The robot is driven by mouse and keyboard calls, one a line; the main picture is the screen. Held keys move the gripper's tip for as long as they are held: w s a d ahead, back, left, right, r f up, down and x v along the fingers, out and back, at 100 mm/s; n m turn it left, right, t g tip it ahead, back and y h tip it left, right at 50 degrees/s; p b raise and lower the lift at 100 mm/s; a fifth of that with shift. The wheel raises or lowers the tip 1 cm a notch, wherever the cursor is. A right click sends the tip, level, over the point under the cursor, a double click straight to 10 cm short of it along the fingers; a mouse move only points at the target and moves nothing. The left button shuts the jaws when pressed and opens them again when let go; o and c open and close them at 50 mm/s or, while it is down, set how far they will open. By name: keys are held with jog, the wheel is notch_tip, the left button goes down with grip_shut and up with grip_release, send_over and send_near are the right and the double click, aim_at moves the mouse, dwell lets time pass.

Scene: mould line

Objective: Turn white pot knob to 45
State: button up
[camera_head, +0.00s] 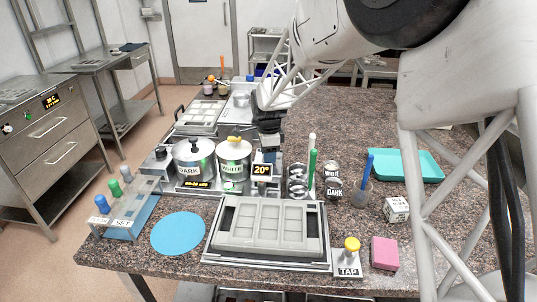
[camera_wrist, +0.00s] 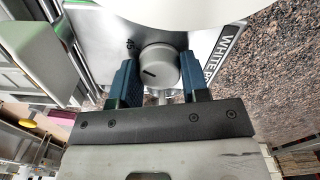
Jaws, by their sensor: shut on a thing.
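The white pot (camera_head: 233,160) is a metal pot labelled WHITE with a yellow lid knob, right of the DARK pot (camera_head: 194,163). Its small display (camera_head: 262,169) reads 20°. In the wrist view the grey round pot knob (camera_wrist: 163,62) sits between the blue finger pads of my gripper (camera_wrist: 160,84), which is shut on it. A short dark pointer line shows on the knob's face. A mark that looks like 45 shows on the plate at its upper left. In the head view my gripper (camera_head: 268,140) hides the knob.
A grey mould tray (camera_head: 226,241) lies in front, with a blue round mat (camera_head: 178,233) at its left. A yellow TAP knob (camera_head: 351,245), pink block (camera_head: 384,253), upright tubes and a teal tray (camera_head: 418,165) stand to the right. Granite is bare at the back right.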

jog(key=o, duration=0.9)
jog(key=shift+o, duration=0.2)
jog(key=shift+r, duration=0.15)
jog(key=shift+r, duration=3.8)
